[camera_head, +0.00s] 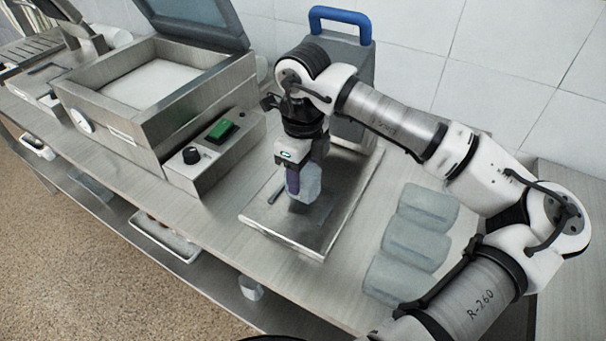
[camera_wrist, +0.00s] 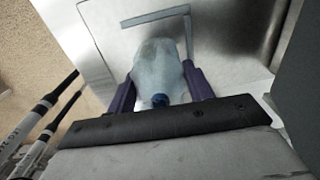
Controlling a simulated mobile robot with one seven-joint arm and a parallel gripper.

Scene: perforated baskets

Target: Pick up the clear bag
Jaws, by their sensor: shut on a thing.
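The clear bag (camera_head: 308,184) is a pale, see-through bag over the metal plate in the head view. It also shows in the wrist view (camera_wrist: 157,68), with a small blue part at its near end. My gripper (camera_head: 300,180) points down over the plate and is shut on the bag, with a purple finger (camera_wrist: 122,98) on each side of it. I cannot tell whether the bag still touches the plate. Its far side is hidden.
The metal plate (camera_head: 262,222) lies before a grey unit with a blue handle (camera_head: 340,18). Several pale translucent packs (camera_head: 415,245) lie at its right. A metal machine with an open lid (camera_head: 150,100) stands left. The table's front edge is close to the plate.

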